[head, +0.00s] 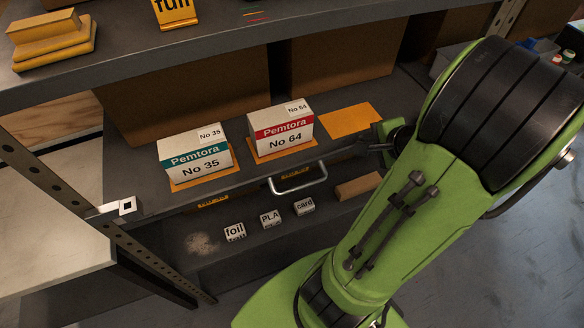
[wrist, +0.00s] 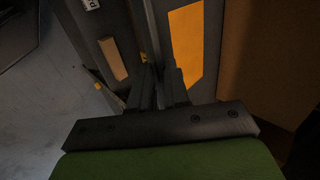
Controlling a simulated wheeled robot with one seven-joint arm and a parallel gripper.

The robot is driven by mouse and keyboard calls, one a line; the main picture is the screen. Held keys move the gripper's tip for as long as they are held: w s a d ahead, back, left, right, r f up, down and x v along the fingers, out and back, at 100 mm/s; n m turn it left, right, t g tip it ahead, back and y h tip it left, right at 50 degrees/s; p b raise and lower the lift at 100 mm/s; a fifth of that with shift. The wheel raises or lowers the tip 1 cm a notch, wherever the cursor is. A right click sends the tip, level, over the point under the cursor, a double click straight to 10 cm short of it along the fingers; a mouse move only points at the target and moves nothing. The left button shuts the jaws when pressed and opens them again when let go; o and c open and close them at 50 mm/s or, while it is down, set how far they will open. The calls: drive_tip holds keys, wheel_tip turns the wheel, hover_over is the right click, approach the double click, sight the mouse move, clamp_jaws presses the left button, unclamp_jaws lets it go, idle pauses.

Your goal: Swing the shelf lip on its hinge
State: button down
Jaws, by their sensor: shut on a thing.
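The shelf lip (head: 245,187) is a thin dark strip along the front edge of the middle shelf. A pale metal handle (head: 297,178) sits at its front. My gripper (head: 372,147) is at the right part of this edge, to the right of the handle and apart from it. In the wrist view my gripper (wrist: 159,78) has its two dark fingers closed on either side of a thin grey strip (wrist: 151,35), which looks like the lip. The exact contact is dark and partly hidden by the fingers. The hinge cannot be made out.
The Pemtora No 35 box (head: 195,157) and Pemtora No 64 box (head: 281,130) stand behind the lip. An empty orange mat (head: 350,120) lies right of them. Below are small labelled blocks (head: 271,219) and a wooden block (head: 358,186). A perforated post (head: 75,205) stands left.

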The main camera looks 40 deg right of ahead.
idle(0.3)
drive_tip(key=shift+s+a+f+t+b, duration=0.15)
drive_tip(key=shift+t+b, duration=0.25)
drive_tip(key=shift+b, duration=0.45)
drive_tip(key=shift+f, duration=0.1)
drive_tip(key=shift+t+b, duration=0.3)
